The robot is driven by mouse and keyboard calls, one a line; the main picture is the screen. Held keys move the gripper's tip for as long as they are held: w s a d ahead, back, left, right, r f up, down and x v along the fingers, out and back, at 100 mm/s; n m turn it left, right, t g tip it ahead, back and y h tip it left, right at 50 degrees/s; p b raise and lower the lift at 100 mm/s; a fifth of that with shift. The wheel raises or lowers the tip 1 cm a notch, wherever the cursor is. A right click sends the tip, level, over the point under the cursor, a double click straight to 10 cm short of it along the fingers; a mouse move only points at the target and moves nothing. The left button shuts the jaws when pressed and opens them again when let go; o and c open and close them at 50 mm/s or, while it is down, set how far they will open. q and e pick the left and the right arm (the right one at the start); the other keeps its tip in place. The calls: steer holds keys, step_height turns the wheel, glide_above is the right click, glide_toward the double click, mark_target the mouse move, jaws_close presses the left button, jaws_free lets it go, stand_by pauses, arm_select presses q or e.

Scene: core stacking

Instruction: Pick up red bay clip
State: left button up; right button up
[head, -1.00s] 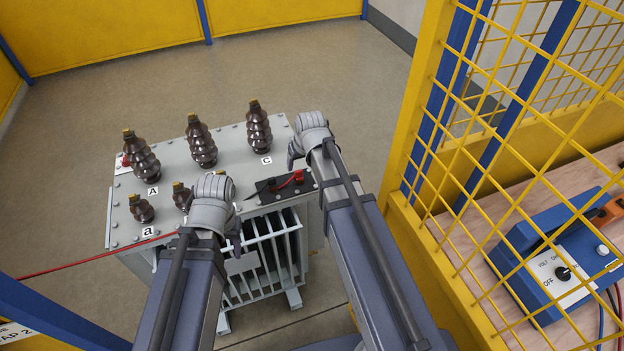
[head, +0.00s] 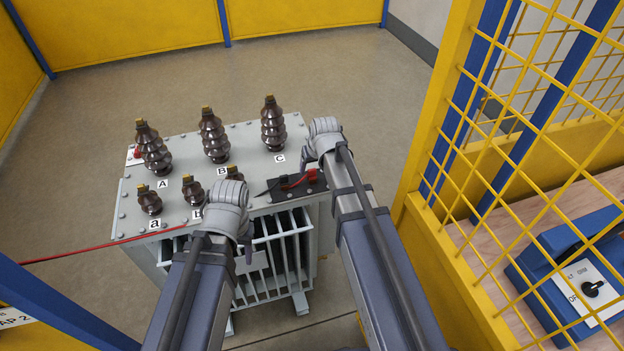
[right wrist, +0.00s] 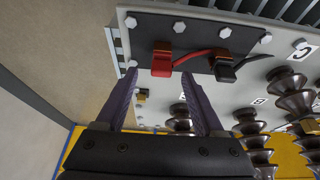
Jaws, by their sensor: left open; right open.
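The red bay clip (head: 312,176) sits at the right end of a black strip on the transformer top. It shows in the right wrist view (right wrist: 161,62), joined by a red lead to a black clip (right wrist: 224,68). My right gripper (head: 306,158) is open and empty near the clip. In the right wrist view its two fingers (right wrist: 158,82) point towards the red clip, which lies beyond the tips with no contact visible. My left gripper (head: 247,250) is open over the transformer's front edge, hiding part of the smaller bushings. Its fingertips are partly hidden.
The grey transformer (head: 196,150) carries several brown bushings, tall ones behind and short ones in front. Another red clip (head: 136,153) is at its left. A yellow mesh fence (head: 446,120) stands close on the right. A blue instrument (head: 575,255) lies behind it.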

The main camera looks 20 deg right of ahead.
mark_target(312, 170)
steer(key=b+x, duration=0.2)
steer(key=x, duration=0.1)
steer(key=shift+f, duration=0.1)
arm_select(q)
step_height(312, 170, down, 3)
steer(key=shift+r, duration=0.1)
arm_select(e)
steer(key=shift+c, duration=0.2)
jaws_close()
